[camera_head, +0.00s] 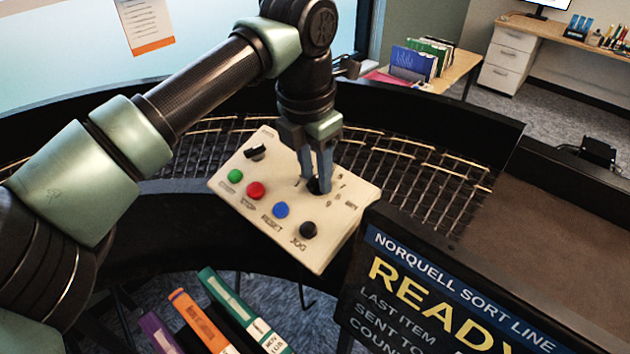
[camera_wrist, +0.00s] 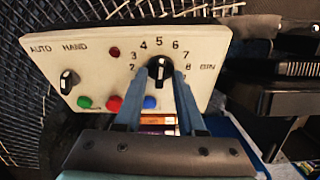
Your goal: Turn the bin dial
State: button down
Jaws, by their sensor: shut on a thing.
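The bin dial (camera_wrist: 159,67) is a black knob on the cream control panel (camera_head: 232,190), ringed by numbers, with "BIN" printed to the right. Its white pointer mark looks to be toward the 5 in the wrist view. In the head view the dial (camera_head: 314,187) is mostly hidden behind my fingers. My gripper (camera_head: 317,182) reaches down from above with its two blue-grey fingers shut on the dial. In the wrist view the fingers (camera_wrist: 160,78) rise from below, one on each side of the knob.
The panel also has a black AUTO/HAND selector (camera_head: 256,152), a green button (camera_head: 235,176), a red button (camera_head: 256,190), a blue button (camera_head: 281,210) and a black JOG button (camera_head: 308,229). A READY screen (camera_head: 450,290) stands at lower right.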

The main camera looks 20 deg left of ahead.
jog(key=m+b, duration=0.3)
jog(key=m, duration=0.2)
jog(key=shift+s+f+m+t+y+b, duration=0.1)
jog(key=shift+f+m+t+y+b, duration=0.1)
jog(key=shift+m+t+y+b, duration=0.15)
jog(key=m+t+b, duration=0.1)
jog(key=m+b, duration=0.1)
jog(key=m, duration=0.2)
jog(key=shift+r+y, duration=0.15)
jog(key=shift+y, duration=0.1)
jog(key=shift+d+m+b, duration=0.1)
jog(key=shift+m+b, duration=0.2)
jog(key=shift+m, duration=0.05)
jog(key=c, duration=0.9)
grip_release()
jog(key=p+v, duration=0.7)
jog(key=v, duration=0.6)
